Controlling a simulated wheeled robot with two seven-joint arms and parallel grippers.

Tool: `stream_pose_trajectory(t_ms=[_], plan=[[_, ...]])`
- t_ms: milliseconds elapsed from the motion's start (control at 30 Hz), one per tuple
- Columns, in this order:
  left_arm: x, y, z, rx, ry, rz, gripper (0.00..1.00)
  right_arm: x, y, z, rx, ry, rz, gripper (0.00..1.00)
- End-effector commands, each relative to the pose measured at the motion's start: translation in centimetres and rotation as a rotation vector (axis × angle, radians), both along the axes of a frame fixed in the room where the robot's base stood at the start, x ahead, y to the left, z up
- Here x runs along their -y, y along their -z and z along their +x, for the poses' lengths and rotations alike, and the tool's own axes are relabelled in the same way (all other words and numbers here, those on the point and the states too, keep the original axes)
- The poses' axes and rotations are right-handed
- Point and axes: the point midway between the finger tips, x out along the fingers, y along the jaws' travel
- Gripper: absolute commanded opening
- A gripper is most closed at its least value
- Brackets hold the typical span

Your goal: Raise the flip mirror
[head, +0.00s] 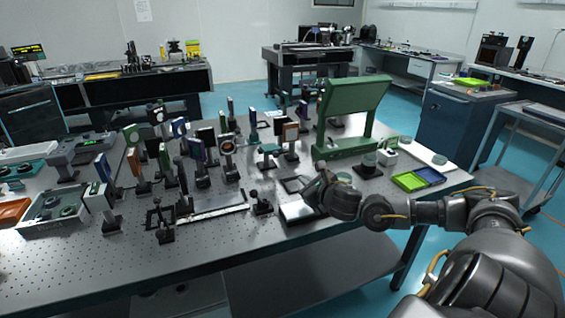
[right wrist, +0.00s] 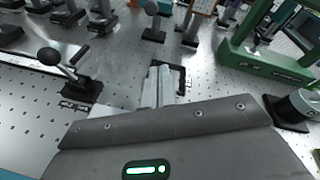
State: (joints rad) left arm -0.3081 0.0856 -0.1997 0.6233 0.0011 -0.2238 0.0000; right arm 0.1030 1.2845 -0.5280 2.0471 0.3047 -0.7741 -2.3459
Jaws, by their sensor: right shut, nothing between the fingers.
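A bright flat plate with a dark edge (head: 300,213) lies low on the perforated table. It looks like a lowered mirror, but I cannot be sure that it is the flip mirror. My right gripper (head: 314,190) is beside and above it in the head view, its fingertips mostly hidden. In the right wrist view my right gripper (right wrist: 158,84) shows two pale fingers shut together and empty. A dark square frame (right wrist: 182,78) lies just beyond the fingertips; contact cannot be told. A small mount with a black ball knob (right wrist: 66,70) stands left of the gripper. My left gripper is out of view.
A large green frame (head: 346,144) stands behind my right gripper. Several optic mounts (head: 228,145) crowd the table's middle. A green and blue tray (head: 410,181) lies near the right edge.

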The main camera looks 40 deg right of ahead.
Motion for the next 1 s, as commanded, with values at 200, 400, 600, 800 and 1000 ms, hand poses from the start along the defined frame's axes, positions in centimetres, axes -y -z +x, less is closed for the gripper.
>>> stream_pose_trajectory(t_ms=[200,400,600,800,1000], plan=[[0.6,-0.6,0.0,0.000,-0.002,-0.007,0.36,0.3,0.1,1.3,0.003,0.003,0.002,0.00],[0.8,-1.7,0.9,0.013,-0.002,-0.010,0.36,1.1,0.9,4.8,0.003,0.004,0.006,0.00],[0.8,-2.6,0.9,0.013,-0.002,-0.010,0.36,2.0,2.1,8.7,0.002,0.004,0.004,0.00],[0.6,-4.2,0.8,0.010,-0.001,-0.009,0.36,1.5,0.4,10.7,0.002,0.000,0.002,0.00],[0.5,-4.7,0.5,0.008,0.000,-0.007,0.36,1.1,-0.5,11.5,0.000,-0.001,0.001,0.00]])
